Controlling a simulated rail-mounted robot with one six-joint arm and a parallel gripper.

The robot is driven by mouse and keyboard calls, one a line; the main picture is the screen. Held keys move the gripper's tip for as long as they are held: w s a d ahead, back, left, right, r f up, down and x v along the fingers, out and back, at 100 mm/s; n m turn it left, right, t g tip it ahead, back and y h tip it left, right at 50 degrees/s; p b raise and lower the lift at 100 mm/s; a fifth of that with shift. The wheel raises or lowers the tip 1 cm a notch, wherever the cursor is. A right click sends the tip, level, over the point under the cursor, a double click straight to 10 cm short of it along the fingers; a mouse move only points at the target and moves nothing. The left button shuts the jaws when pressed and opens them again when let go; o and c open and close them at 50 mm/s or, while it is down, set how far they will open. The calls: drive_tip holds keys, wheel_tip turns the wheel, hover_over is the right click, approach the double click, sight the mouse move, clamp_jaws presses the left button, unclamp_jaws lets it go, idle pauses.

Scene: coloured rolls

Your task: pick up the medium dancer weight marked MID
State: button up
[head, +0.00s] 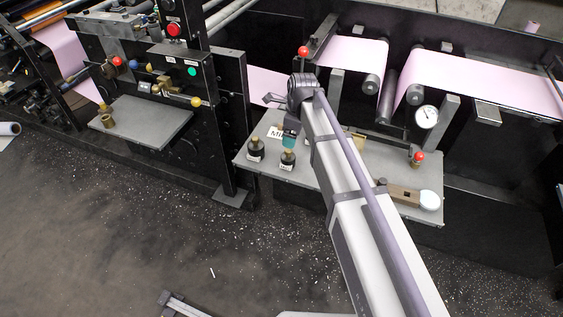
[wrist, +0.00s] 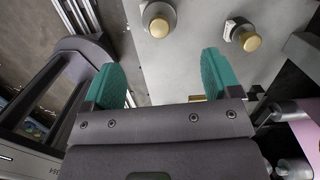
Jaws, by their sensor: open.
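Two dark weights with knobs stand on the grey shelf (head: 310,165) in the head view, the left one (head: 255,151) and the right one (head: 288,161). Their small pale labels are too small to read. A white card (head: 275,131) reading "MI" is partly covered by my gripper (head: 290,141). In the wrist view two brass-topped weights, one at the left (wrist: 158,20) and one at the right (wrist: 242,36), lie beyond the fingertips. My gripper (wrist: 162,75) is open, its teal fingers apart with no weight between them. Which weight is marked MID cannot be told.
A brassy piece (wrist: 197,98) shows between the fingers, mostly hidden. A red-topped knob (head: 417,158), a brown block (head: 403,195) and a round white-topped item (head: 429,200) occupy the shelf's right end. A black upright frame (head: 232,110) stands left of the shelf.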

sight(288, 155)
drive_tip(key=shift+m, duration=0.3)
drive_tip(key=f+b, duration=0.6)
drive_tip(key=shift+w+a, duration=0.15)
drive_tip(key=shift+a, duration=0.1)
drive_tip(key=f+b, duration=0.2)
drive_tip(key=a+f+b, duration=0.1)
drive_tip(key=f+b, duration=0.2)
drive_tip(key=shift+w+f, duration=0.1)
drive_tip(key=shift+r, duration=0.25)
drive_tip(key=c, duration=1.5)
